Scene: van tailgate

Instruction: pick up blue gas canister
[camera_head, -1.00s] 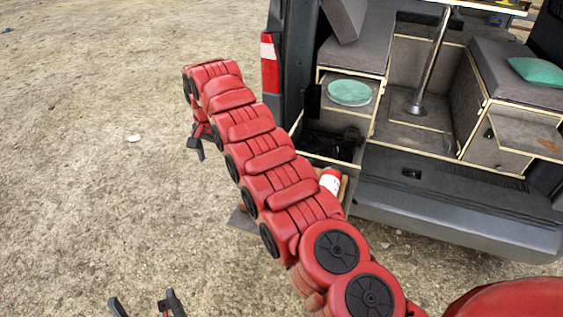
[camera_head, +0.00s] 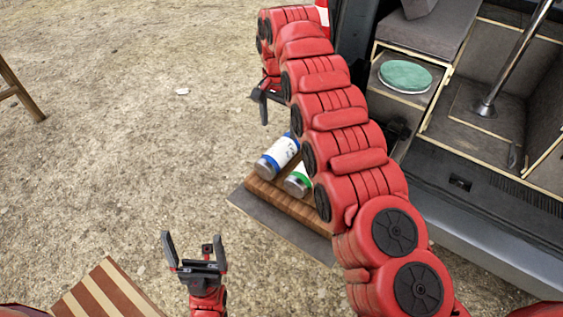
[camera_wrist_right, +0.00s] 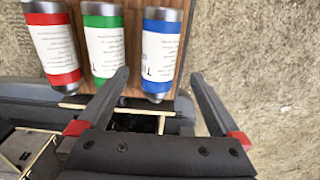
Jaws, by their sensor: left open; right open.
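The blue gas canister (camera_head: 278,155) has a white label and a metal end, and lies on a slatted wooden surface in the head view. In the right wrist view the blue canister (camera_wrist_right: 162,45) is at the top centre, its metal end between the two fingers in the picture, not gripped. A green-banded canister (camera_head: 297,181) lies beside it. My right gripper (camera_head: 262,106) is open and empty, beyond and above the canisters; its fingers (camera_wrist_right: 160,75) are spread. My left gripper (camera_head: 192,238) is open and empty at bottom left.
A red-banded canister (camera_wrist_right: 53,45) lies beyond the green one in the wrist view; my arm hides it in the head view. The van's rear (camera_head: 475,215) is at right. A striped wooden top (camera_head: 108,292) is at lower left. Open gravel lies at left.

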